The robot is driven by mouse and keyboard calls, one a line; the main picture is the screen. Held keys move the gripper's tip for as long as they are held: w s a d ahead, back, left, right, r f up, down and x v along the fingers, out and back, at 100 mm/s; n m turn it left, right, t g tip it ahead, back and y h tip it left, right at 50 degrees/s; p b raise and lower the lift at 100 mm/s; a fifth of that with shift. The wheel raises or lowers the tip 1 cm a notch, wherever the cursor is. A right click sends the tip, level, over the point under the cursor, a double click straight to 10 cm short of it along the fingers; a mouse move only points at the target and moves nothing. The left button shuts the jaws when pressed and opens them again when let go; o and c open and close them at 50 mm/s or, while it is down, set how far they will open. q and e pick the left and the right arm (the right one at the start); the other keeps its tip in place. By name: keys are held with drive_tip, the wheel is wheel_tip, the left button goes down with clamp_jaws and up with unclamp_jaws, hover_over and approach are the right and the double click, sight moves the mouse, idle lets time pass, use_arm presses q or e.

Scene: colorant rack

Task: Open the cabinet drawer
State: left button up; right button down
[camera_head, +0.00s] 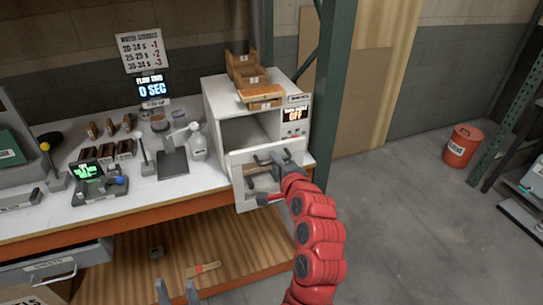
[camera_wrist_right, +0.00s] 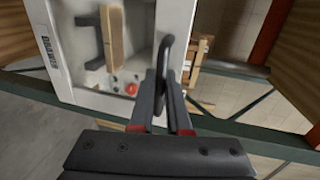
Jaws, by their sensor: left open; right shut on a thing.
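The white cabinet (camera_head: 212,100) stands at the right end of the workbench. Its front panel (camera_head: 240,190), with a window in it, stands out from the body, and the dark interior (camera_head: 245,132) shows above it. I cannot tell if it slides or tilts. My right gripper (camera_head: 268,161) is at this panel, its arm reaching up from below. In the right wrist view, the gripper (camera_wrist_right: 160,95) is shut on the panel's black handle (camera_wrist_right: 164,52). My left gripper (camera_head: 178,292) is open and empty at the bottom edge, well away from the cabinet.
Wooden boxes (camera_head: 246,70) sit on the cabinet, beside a panel reading OFF (camera_head: 295,115). A green post (camera_head: 329,90) stands close on the right. A grey drawer (camera_head: 55,267) with a handle is under the bench. The floor on the right is clear around a red bin (camera_head: 462,147).

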idle(0.3)
drive_tip(key=c, duration=0.9)
unclamp_jaws()
drive_tip(key=p+v, duration=1.7)
drive_tip(key=shift+s+p, duration=0.25)
drive_tip(key=shift+p, duration=0.15)
